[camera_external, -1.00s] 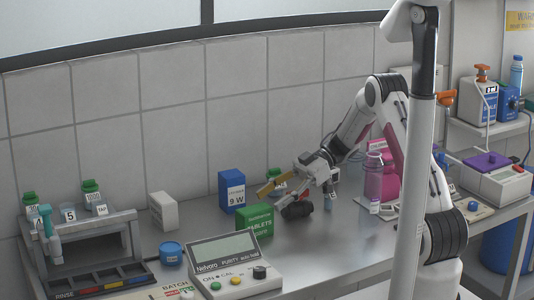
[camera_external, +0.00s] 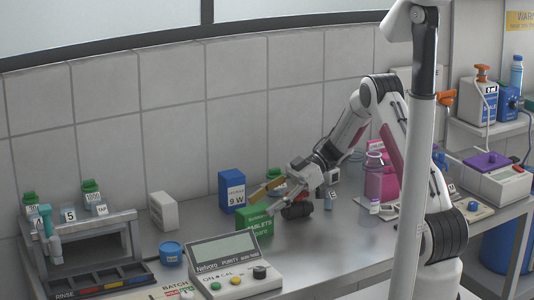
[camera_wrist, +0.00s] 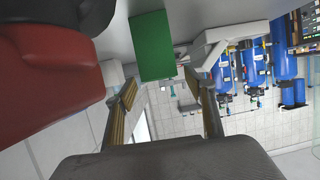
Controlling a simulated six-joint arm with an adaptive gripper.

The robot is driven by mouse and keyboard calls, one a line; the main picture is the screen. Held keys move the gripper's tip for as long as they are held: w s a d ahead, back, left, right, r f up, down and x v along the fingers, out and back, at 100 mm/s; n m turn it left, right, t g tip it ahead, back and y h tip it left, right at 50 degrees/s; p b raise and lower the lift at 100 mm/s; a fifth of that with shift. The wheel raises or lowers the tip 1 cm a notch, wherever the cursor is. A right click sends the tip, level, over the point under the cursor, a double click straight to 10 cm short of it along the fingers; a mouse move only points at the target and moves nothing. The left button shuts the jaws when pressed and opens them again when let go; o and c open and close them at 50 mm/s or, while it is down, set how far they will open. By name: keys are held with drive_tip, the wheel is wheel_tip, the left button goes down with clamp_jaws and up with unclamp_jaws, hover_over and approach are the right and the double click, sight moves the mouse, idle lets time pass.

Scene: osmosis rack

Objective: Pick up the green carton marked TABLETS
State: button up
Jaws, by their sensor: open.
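The green carton (camera_external: 256,222) marked TABLETS stands upright on the steel bench, left of the middle. My gripper (camera_external: 262,201) is open, at the carton's right and upper side, with its gold-toned fingers pointing left. One finger passes above and behind the carton's top. In the wrist view the green carton (camera_wrist: 153,46) shows as a plain green face ahead, between the lines of the two fingers. My gripper (camera_wrist: 161,83) is spread wide there with nothing between its fingers. I cannot tell whether a finger touches the carton.
A blue 9 W box (camera_external: 231,190) stands close behind the carton. The Nelvoro meter (camera_external: 233,268) is in front. A white box (camera_external: 163,211) and a blue tub (camera_external: 171,253) are to the left. A pink bottle (camera_external: 374,178) stands right.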

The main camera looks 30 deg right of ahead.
sight(254, 209)
drive_tip(key=x, duration=0.3)
drive_tip(key=shift+s+a+r, duration=0.15)
drive_tip(key=shift+a+r, duration=0.05)
drive_tip(key=shift+r, duration=0.1)
drive_tip(key=shift+x, duration=0.95)
drive_tip(key=c, duration=1.2)
